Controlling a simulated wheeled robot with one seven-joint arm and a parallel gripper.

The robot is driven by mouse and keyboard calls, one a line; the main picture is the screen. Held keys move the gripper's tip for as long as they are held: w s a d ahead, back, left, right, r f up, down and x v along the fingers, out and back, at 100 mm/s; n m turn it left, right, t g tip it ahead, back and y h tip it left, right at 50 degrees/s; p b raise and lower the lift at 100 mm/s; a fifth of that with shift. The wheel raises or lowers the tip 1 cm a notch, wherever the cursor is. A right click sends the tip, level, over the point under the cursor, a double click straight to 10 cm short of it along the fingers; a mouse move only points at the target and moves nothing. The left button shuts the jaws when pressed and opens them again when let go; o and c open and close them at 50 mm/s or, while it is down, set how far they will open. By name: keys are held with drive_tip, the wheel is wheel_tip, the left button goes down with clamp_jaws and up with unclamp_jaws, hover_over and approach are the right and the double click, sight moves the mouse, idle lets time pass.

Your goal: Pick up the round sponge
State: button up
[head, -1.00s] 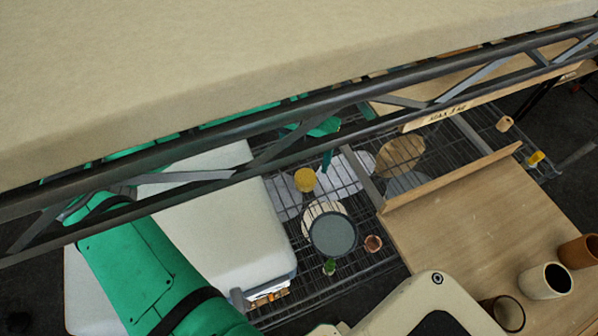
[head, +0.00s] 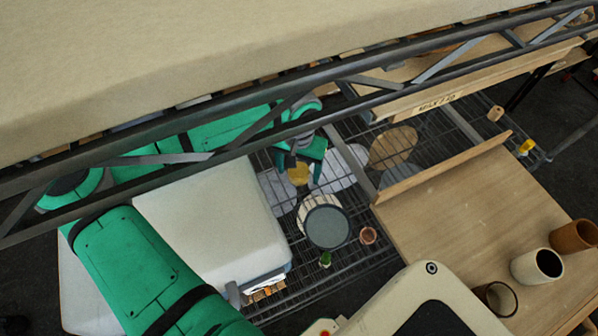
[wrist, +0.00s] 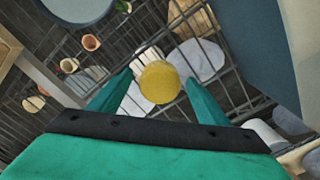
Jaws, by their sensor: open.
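The round sponge (wrist: 159,82) is a yellow disc. In the wrist view it lies just beyond and between the tips of my open gripper (wrist: 158,85), with nothing held. I cannot tell whether the fingers touch it. In the head view the sponge (head: 298,174) shows on the wire shelf, partly covered by my green gripper (head: 305,160), which is above and beside it under the metal frame bar.
A grey round-topped drum (head: 328,227), a small copper cup (head: 368,235) and a green item (head: 325,259) stand nearby on the wire shelf (head: 352,262). A white box (head: 205,220) is at left. A metal truss (head: 235,150) crosses above; a wooden board with cups is at right.

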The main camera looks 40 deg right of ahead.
sight(299, 170)
drive_tip(key=shift+c, duration=0.4)
drive_tip(key=shift+w, duration=0.15)
drive_tip(key=c, duration=1)
drive_tip(key=shift+s+d, duration=0.15)
drive_tip(key=shift+s, duration=0.05)
drive_tip(key=shift+c, duration=0.3)
drive_tip(key=shift+w+a+r, duration=0.1)
drive_tip(key=shift+a+r, duration=0.1)
drive_tip(key=shift+r, duration=0.3)
wheel_tip(299, 170, up, 2)
drive_tip(key=shift+r, duration=0.15)
drive_tip(key=s+a+r, duration=0.1)
drive_tip(key=s+r, duration=0.8)
drive_tip(key=s, duration=0.5)
drive_tip(key=shift+r, duration=0.4)
